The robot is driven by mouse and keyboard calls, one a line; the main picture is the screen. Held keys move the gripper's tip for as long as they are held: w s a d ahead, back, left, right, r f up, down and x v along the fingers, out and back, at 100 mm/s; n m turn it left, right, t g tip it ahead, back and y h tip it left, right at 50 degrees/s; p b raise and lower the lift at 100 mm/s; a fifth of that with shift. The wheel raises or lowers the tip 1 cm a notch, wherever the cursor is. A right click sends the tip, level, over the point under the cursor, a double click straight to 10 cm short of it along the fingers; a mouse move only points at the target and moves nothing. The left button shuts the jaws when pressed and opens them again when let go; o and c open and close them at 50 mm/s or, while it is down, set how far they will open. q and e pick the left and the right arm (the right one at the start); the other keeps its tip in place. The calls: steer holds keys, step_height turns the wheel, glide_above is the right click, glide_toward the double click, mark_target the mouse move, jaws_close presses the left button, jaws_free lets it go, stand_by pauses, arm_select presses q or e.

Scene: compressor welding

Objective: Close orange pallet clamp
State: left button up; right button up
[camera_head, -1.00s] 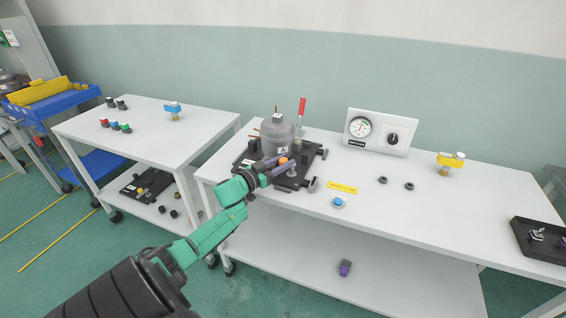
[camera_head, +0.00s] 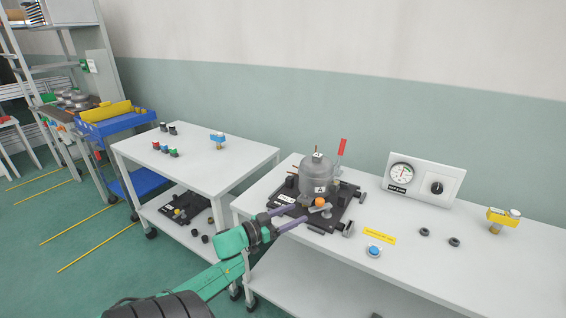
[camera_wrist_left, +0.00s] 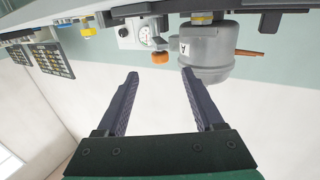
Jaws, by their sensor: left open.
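The black pallet (camera_head: 345,214) sits near the left end of the long white table and carries a grey compressor (camera_head: 319,180) marked A. The orange clamp knob (camera_head: 320,201) is at the pallet's front, beside the compressor; its metal arm is partly hidden. My left gripper (camera_head: 300,212) is open and empty, its two fingers pointing toward the knob from the front left. In the left wrist view the orange knob (camera_wrist_left: 160,57) shows beyond the gap between the fingertips, apart from them. The compressor (camera_wrist_left: 209,55) is behind the right finger. My right gripper is not in view.
A red upright lever (camera_head: 342,147) stands at the pallet's back. A gauge panel (camera_head: 424,180), a blue button (camera_head: 374,251) and a yellow-topped part (camera_head: 502,217) are to the right. A second white table (camera_head: 180,143) stands left, with a gap between.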

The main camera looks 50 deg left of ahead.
mark_target(321, 204)
arm_select(q)
steer(key=s, duration=0.4)
steer(key=shift+a, duration=0.25)
steer(key=shift+w, duration=0.1)
steer(key=shift+c, duration=1.2)
steer(key=d+m+b, duration=0.1)
steer(key=f+m+b, duration=0.1)
steer(key=b, duration=0.1)
steer(key=d+m+b, duration=0.1)
steer(key=m+b, duration=0.1)
steer(key=shift+w+d+f+h, duration=0.15)
steer(key=shift+d+f+h, duration=0.15)
steer(key=shift+f, duration=0.1)
jaws_close()
steer(key=s+d+f+m+b, duration=0.1)
steer(key=d+m+b, duration=0.3)
steer(key=m+b, duration=0.6)
steer(key=w+m+p, duration=0.1)
steer(key=w, duration=0.2)
steer(key=w+m+y+p, duration=0.1)
steer(key=w, duration=0.2)
steer(key=w+d+r+m+p, duration=0.1)
steer(key=w, duration=0.2)
steer(key=shift+r+y, duration=0.1)
steer(key=shift+y, duration=0.2)
steer(key=w+a, duration=0.1)
steer(key=a, duration=0.2)
steer(key=shift+w+b, duration=0.4)
steer(key=shift+a, duration=0.4)
steer(key=shift+m, duration=0.3)
